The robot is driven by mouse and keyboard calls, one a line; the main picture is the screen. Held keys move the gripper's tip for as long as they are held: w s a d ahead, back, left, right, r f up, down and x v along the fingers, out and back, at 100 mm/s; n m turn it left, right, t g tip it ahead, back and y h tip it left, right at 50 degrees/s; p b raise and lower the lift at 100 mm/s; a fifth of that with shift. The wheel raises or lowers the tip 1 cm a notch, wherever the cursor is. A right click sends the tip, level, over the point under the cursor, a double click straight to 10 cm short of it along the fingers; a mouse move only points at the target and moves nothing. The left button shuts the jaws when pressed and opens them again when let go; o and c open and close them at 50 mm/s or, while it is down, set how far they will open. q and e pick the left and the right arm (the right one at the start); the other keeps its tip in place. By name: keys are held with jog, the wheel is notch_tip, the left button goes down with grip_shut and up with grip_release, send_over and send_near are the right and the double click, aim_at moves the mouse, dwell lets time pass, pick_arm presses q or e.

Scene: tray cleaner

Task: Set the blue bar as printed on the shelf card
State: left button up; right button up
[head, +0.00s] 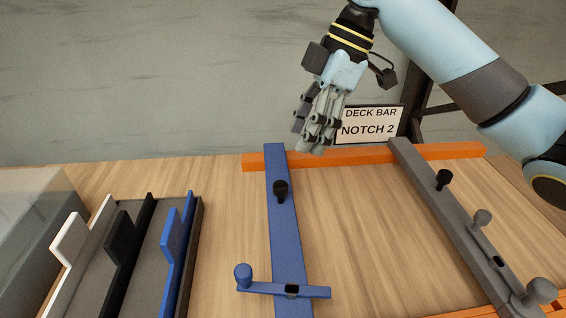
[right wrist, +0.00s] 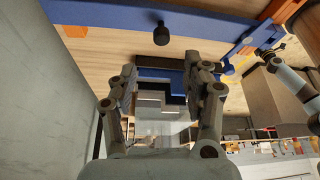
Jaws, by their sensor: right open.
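The blue bar (head: 285,235) lies from the rear orange rail toward the front of the bench. It has an upright black knob (head: 281,188) near its rear end and a blue crosspiece with a round blue knob (head: 243,275) near the front. The shelf card (head: 370,125) reads "DECK BAR NOTCH 2". My right gripper (head: 318,130) is above and behind the rear rail, in front of the card's left edge. In the right wrist view its fingers (right wrist: 163,95) are apart and empty, with the bar (right wrist: 115,16) and black knob (right wrist: 161,35) beyond them.
A grey bar (head: 450,210) with black and grey knobs lies on the right across the orange rail (head: 345,156). A rack with white, black and blue upright plates (head: 175,250) stands on the left beside a grey box (head: 35,230). Bare wood lies between the two bars.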

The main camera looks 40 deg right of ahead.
send_over(281, 184)
jog(key=s+d, duration=0.1)
jog(key=d, duration=0.1)
notch_tip(281, 184, down, 4)
jog(key=x, duration=0.4)
jog(key=shift+w+d+f, duration=0.1)
jog(key=shift+d+f, duration=0.05)
jog(key=shift+f, duration=0.15)
jog(key=shift+a+f, duration=0.25)
jog(key=shift+f, duration=0.35)
pick_arm(q)
jog(key=shift+s+a+f, duration=0.25)
jog(key=shift+s, duration=0.15)
pick_arm(e)
jog(key=c, duration=0.4)
pick_arm(q)
jog(key=shift+s, duration=0.35)
pick_arm(e)
grip_shut()
